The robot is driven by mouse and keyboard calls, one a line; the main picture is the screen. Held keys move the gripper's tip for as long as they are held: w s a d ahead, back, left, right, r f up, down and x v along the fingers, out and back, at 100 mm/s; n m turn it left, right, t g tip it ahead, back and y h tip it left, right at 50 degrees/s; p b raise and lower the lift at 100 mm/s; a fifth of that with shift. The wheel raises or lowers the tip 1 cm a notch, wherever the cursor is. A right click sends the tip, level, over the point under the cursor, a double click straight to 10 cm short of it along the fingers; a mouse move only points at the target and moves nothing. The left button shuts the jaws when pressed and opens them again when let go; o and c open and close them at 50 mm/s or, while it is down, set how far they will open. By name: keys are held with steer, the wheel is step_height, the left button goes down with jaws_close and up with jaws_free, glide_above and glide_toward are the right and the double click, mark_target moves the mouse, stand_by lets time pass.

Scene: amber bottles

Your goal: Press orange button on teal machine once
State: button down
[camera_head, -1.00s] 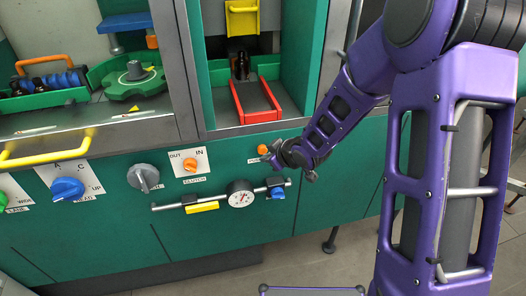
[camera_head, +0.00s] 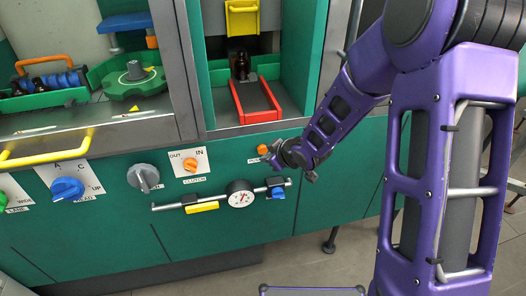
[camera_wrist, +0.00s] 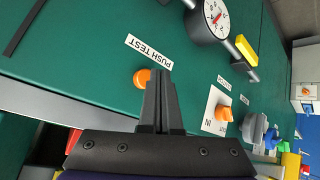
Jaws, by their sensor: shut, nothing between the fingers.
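The teal machine (camera_head: 215,225) fills the left and middle of the head view. Its orange button (camera_head: 262,149) sits on the front panel, right of the IN/OUT clutch knob. In the wrist view the orange button (camera_wrist: 142,78) is beside a "PUSH TEST" label and partly hidden by my fingers. My gripper (camera_head: 272,158) is shut and empty, with its tips close to the button in the head view. In the wrist view my gripper (camera_wrist: 161,72) overlaps the button's right edge. I cannot tell whether the tips touch it.
The orange clutch knob (camera_head: 190,164), a grey knob (camera_head: 143,177) and a blue knob (camera_head: 67,188) are left of the button. A round gauge (camera_head: 240,194) on a rail is below. A red-edged tray (camera_head: 256,104) with a dark bottle is in the opening above.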

steer(key=shift+w, duration=0.15)
stand_by(0.3)
steer(key=shift+w+a, duration=0.1)
steer(key=shift+w, duration=0.2)
steer(key=shift+w+a, duration=0.15)
steer(key=shift+w, duration=0.3)
stand_by(0.5)
stand_by(0.4)
steer(key=shift+s+d, duration=0.25)
steer(key=shift+s, duration=0.6)
steer(key=s, duration=0.2)
steer(key=s+d, duration=0.1)
steer(key=s, duration=0.2)
steer(key=shift+d+b, duration=0.2)
steer(key=shift+b, duration=0.2)
steer(key=shift+w, duration=0.1)
